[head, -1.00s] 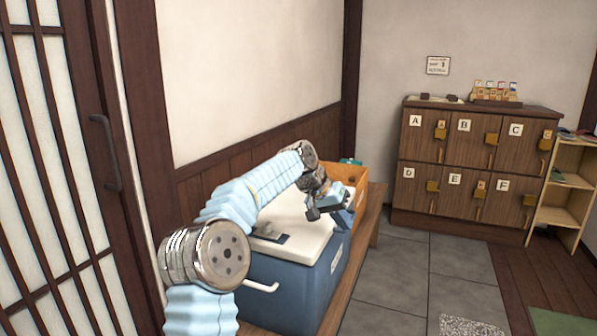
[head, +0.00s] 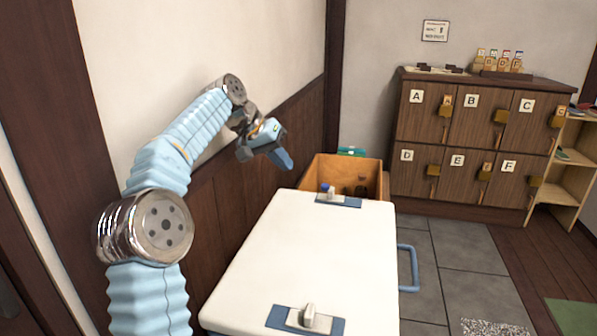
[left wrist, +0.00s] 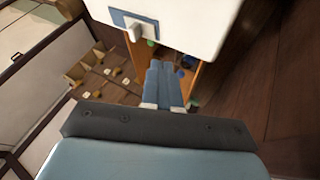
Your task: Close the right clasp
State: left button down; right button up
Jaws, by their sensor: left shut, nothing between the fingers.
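A cooler box with a white lid (head: 315,245) stands below and right of my left arm. The lid bears two clasps, each a blue plate with a pale knob: a near clasp (head: 306,319) and a far clasp (head: 338,200). I cannot tell surely which is the right one, or how each is latched. The left wrist view shows one clasp (left wrist: 133,22) at the lid's edge, ahead of the fingers. My left gripper (head: 284,160) is shut and empty, raised near the wall, beyond the lid's far left, touching nothing. Its fingers also show in the left wrist view (left wrist: 165,84). My right gripper is out of view.
An open wooden crate (head: 370,168) with bottles stands just behind the cooler. A light blue handle (head: 412,268) sticks out at the cooler's right. The wall (head: 215,185) is close on the left. Lettered lockers (head: 474,140) stand at the back; tiled floor lies clear on the right.

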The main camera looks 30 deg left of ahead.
aim_at(333, 189)
pick_arm(q)
jog(key=shift+w+a+r, duration=0.1)
jog(key=shift+w+a, duration=0.1)
jog(key=shift+a, duration=0.2)
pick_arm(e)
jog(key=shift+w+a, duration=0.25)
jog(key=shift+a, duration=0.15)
pick_arm(q)
jog(key=b+x, duration=0.1)
jog(key=x, duration=0.9)
jog(key=d, duration=0.3)
jog(key=shift+w+d, duration=0.15)
jog(key=shift+w, duration=0.2)
jog(key=shift+w+d, duration=0.1)
jog(key=shift+d, duration=0.25)
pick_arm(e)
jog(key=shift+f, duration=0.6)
pick_arm(q)
jog(key=shift+w+d, duration=0.2)
jog(key=shift+d, duration=0.6)
jog(key=shift+w+d, duration=0.2)
jog(key=shift+d, duration=0.55)
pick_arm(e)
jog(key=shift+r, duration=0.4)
